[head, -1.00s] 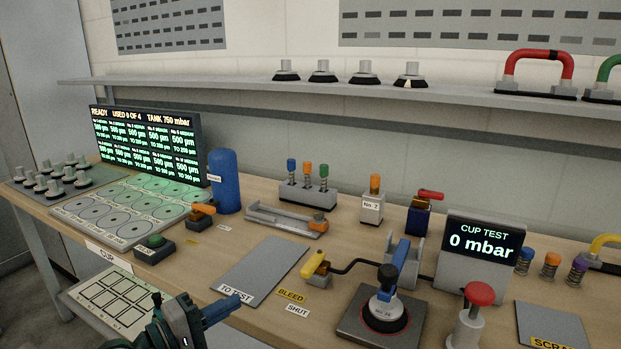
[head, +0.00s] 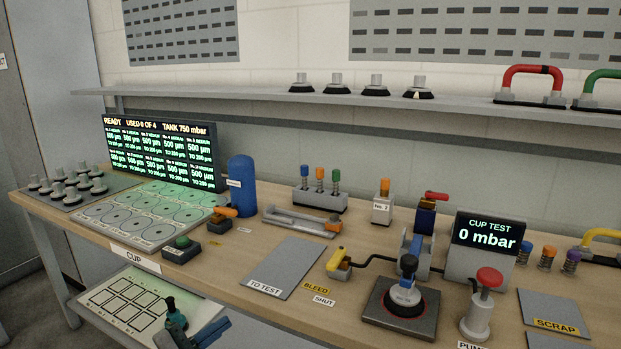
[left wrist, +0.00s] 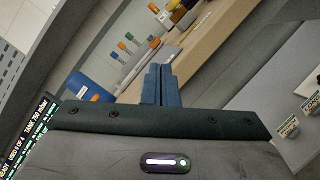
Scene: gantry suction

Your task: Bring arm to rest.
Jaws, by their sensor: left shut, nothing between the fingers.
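My left gripper (head: 207,331) shows at the bottom edge of the head view, in front of the bench and over the lower shelf. In the left wrist view its blue fingers (left wrist: 160,85) are pressed together with nothing between them. It is apart from everything on the bench. Most of the left arm is cut off by the bottom of the frame. My right gripper does not show in either view.
The bench (head: 235,275) carries a display (head: 165,152), a blue tank (head: 241,185), a cup test unit (head: 485,250) and a red-knobbed pump (head: 478,315). A grey TO TEST plate (head: 285,268) is bare. A lower shelf tray (head: 90,300) lies below the front edge.

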